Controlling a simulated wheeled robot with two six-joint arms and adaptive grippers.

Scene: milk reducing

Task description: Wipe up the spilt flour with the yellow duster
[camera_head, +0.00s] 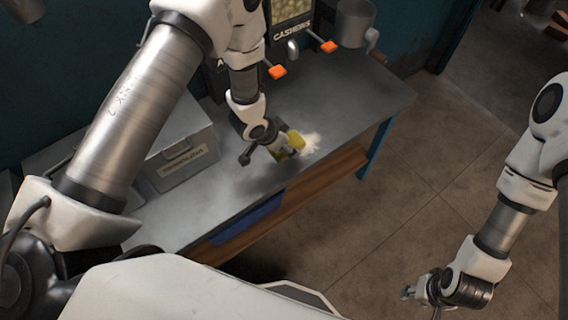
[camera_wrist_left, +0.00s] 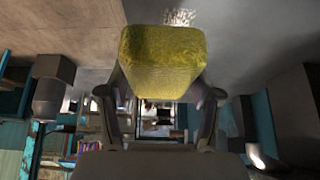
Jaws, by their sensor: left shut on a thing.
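My left gripper (camera_head: 274,146) is shut on the yellow duster (camera_head: 295,140), low over the grey metal table (camera_head: 364,97). In the left wrist view the duster (camera_wrist_left: 162,62) sits between the two fingers. The spilt flour (camera_head: 310,143) is a pale patch on the tabletop just right of the duster, partly hidden by it. The flour also shows in the left wrist view (camera_wrist_left: 179,16), just beyond the duster. I cannot tell whether the duster touches the table. My right gripper (camera_head: 411,293) hangs over the floor at the lower right, away from the table; its fingers are too small to read.
A grey lidded box (camera_head: 180,150) with a label stands on the table at the left. Dispensers with orange handles (camera_head: 329,47) stand along the back, one labelled "CASHEWS". A grey cylindrical container (camera_head: 355,22) is at the back right. The table's right part is clear.

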